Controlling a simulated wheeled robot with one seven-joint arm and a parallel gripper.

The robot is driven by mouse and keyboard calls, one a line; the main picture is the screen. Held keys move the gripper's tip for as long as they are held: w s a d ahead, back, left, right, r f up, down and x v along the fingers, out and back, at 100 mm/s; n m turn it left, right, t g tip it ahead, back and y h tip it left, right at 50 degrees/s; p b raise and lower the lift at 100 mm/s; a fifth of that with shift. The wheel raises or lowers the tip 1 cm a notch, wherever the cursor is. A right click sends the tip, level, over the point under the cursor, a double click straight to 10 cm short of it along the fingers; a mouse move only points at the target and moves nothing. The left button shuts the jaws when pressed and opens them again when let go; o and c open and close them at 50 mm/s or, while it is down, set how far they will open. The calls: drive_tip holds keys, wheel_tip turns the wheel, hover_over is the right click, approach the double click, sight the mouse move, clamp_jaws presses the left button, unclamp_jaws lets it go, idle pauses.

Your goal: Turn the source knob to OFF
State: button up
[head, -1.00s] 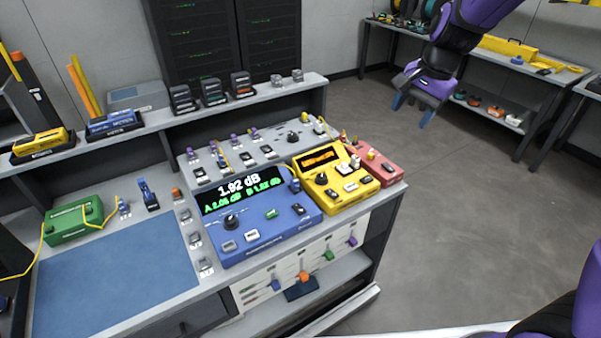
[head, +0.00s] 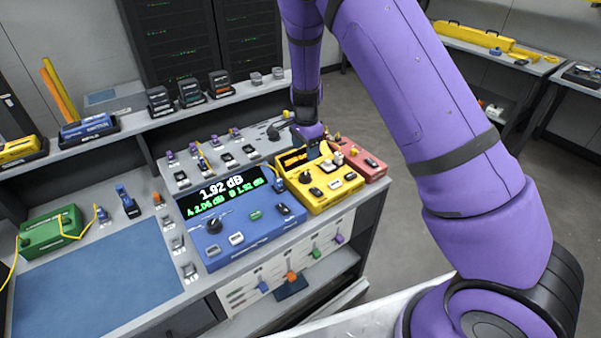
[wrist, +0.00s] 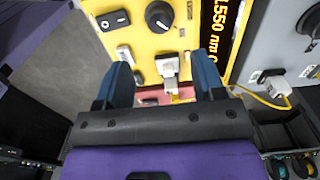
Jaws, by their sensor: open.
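The source is a yellow box (head: 335,196) on the bench, with an amber display. Its black knob (head: 305,178) is on the top face. In the wrist view the knob (wrist: 159,16) is at the top, ahead of my fingertips, with a white mark towards its lower right; its OFF label is not readable. My gripper (wrist: 164,62) is open, its blue fingers on either side of a white connector (wrist: 168,68) on the yellow box. It is apart from the knob. In the head view my gripper (head: 315,147) is over the box's back right part, partly hidden.
A rocker switch (wrist: 113,19) sits beside the knob. A blue meter (head: 245,222) stands left of the yellow box, a red box (head: 362,165) right of it. A grey panel (head: 225,153) lies behind. A yellow cable (wrist: 262,98) runs near my right finger.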

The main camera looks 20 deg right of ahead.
sight(305, 174)
wheel_tip(305, 174, down, 10)
idle(0.5)
drive_tip(key=c, duration=0.9)
